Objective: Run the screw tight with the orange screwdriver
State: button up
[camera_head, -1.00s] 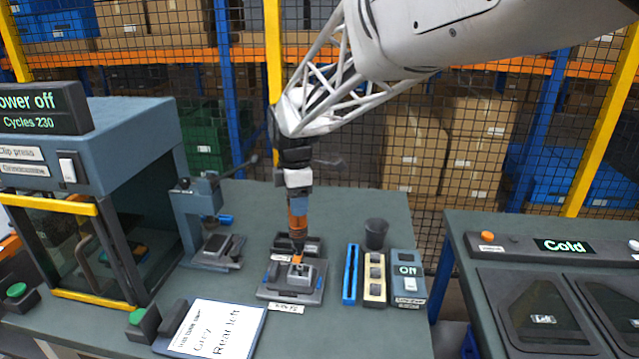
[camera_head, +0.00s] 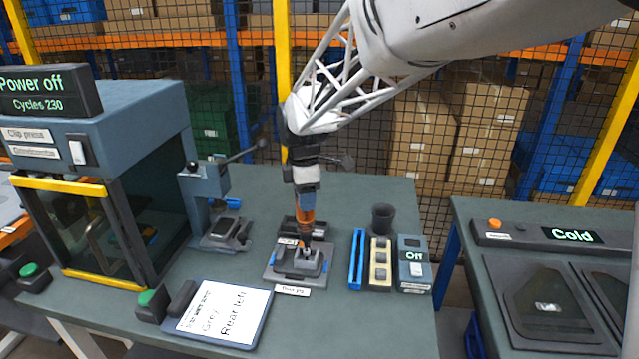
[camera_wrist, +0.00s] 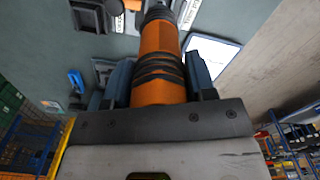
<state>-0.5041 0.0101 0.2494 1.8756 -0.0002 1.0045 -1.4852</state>
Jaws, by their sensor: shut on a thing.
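My gripper (camera_head: 306,190) points down over the bench and is shut on the orange screwdriver (camera_head: 306,214). The screwdriver is near upright, with its lower end at the grey fixture (camera_head: 282,276) that has blue side parts. In the wrist view, the orange-and-black screwdriver (camera_wrist: 158,50) lies between the dark fingers of my gripper (camera_wrist: 160,78). The screw is hidden or too small to make out. I cannot tell whether the screwdriver's tip touches it.
Right of the fixture are a blue slotted holder (camera_head: 356,260), a pale tray (camera_head: 380,278), a dark cup (camera_head: 382,218) and a box reading "Off" (camera_head: 413,272). A lever press (camera_head: 205,200) and the clip press (camera_head: 110,150) stand left. A sign board (camera_head: 228,312) lies in front.

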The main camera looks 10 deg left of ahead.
aim_at(305, 217)
jog(key=shift+f, duration=1.65)
dwell(5.2)
jog(key=shift+r, duration=0.2)
dwell(0.5)
